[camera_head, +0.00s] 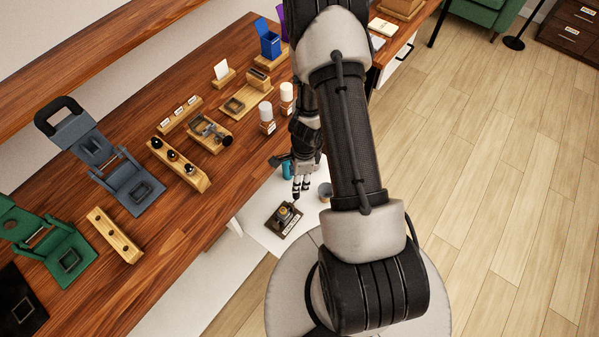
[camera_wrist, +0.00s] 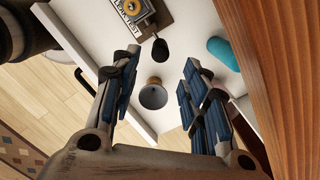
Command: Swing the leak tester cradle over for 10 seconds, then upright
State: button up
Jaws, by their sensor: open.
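The leak tester (camera_head: 284,219) is a small dark-based device with a yellowish and grey body, on a white surface below the wooden counter's edge. In the wrist view its label plate (camera_wrist: 128,22) reads in part "LEAK TEST", and it is cut off at the top edge. A black knob (camera_wrist: 160,50) shows just below it, seemingly the cradle's handle. I cannot tell the cradle's tilt. My gripper (camera_head: 301,192) is above the white surface, just behind the tester in the head view. In the wrist view my gripper (camera_wrist: 163,75) is open and empty, its fingers apart from the knob.
A grey round cup-like object (camera_wrist: 153,94) stands on the white surface (camera_head: 257,199). A teal rounded object (camera_wrist: 222,52) lies near the wooden edge (camera_wrist: 258,50). The counter holds a blue press (camera_head: 130,185), a green press (camera_head: 68,250) and several wooden racks.

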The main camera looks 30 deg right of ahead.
jog(key=shift+d+r, duration=0.1)
jog(key=shift+r, duration=1.25)
jog(key=shift+s, duration=0.1)
